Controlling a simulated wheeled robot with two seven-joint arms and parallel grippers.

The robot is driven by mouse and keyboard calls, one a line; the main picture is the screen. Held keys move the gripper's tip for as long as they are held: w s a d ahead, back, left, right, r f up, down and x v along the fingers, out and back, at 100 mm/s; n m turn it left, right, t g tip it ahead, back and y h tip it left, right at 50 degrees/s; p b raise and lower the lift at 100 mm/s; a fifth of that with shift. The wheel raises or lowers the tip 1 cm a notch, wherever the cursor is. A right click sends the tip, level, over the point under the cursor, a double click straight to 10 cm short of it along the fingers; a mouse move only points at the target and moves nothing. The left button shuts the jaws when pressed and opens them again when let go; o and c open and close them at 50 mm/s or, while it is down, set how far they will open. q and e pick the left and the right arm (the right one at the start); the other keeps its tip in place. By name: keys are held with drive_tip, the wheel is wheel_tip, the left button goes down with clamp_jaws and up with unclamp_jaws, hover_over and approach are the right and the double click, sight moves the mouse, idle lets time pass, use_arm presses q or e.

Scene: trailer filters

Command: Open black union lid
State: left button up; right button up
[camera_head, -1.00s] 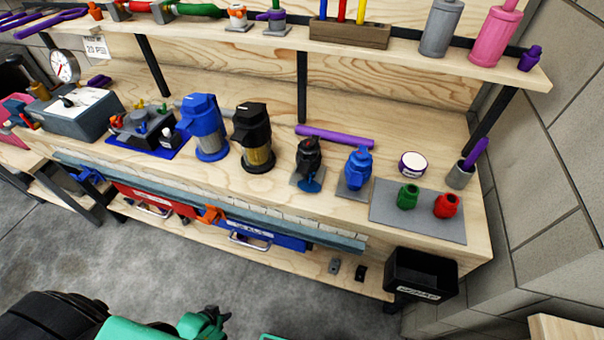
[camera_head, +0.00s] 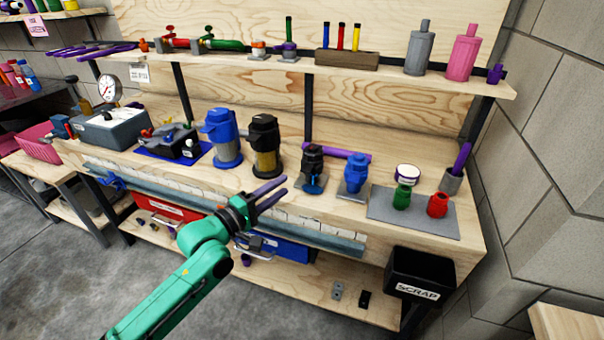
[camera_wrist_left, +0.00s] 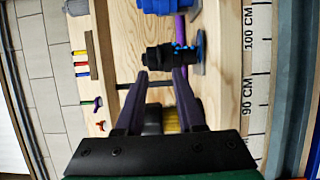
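The black union (camera_head: 313,160) stands upright on a small grey plate on the workbench, with a blue part low on its front. It sits between the black filter housing with an amber bowl (camera_head: 265,162) and a blue union (camera_head: 356,172). My left gripper (camera_head: 283,186) is open and empty in front of the bench, to the left of the black union and apart from it. In the left wrist view the black union (camera_wrist_left: 158,56) shows beyond the two open fingers (camera_wrist_left: 162,76). The amber-bowled housing (camera_wrist_left: 171,121) shows lower, partly hidden by the gripper. My right gripper is out of view.
A blue housing (camera_head: 222,140) stands left of the black one. A purple rod (camera_head: 340,153) lies behind the unions. Green (camera_head: 401,196) and red fittings (camera_head: 437,205) stand on a grey mat (camera_head: 405,222). A black scrap bin (camera_head: 420,268) hangs in front. A shelf (camera_head: 340,68) runs above.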

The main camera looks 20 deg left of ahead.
sight(310, 162)
use_arm(q)
drive_tip(key=x, duration=0.8)
drive_tip(key=shift+w+d, duration=0.15)
drive_tip(key=shift+w, duration=0.2)
drive_tip(key=shift+s, duration=0.1)
clamp_jaws()
idle(0.7)
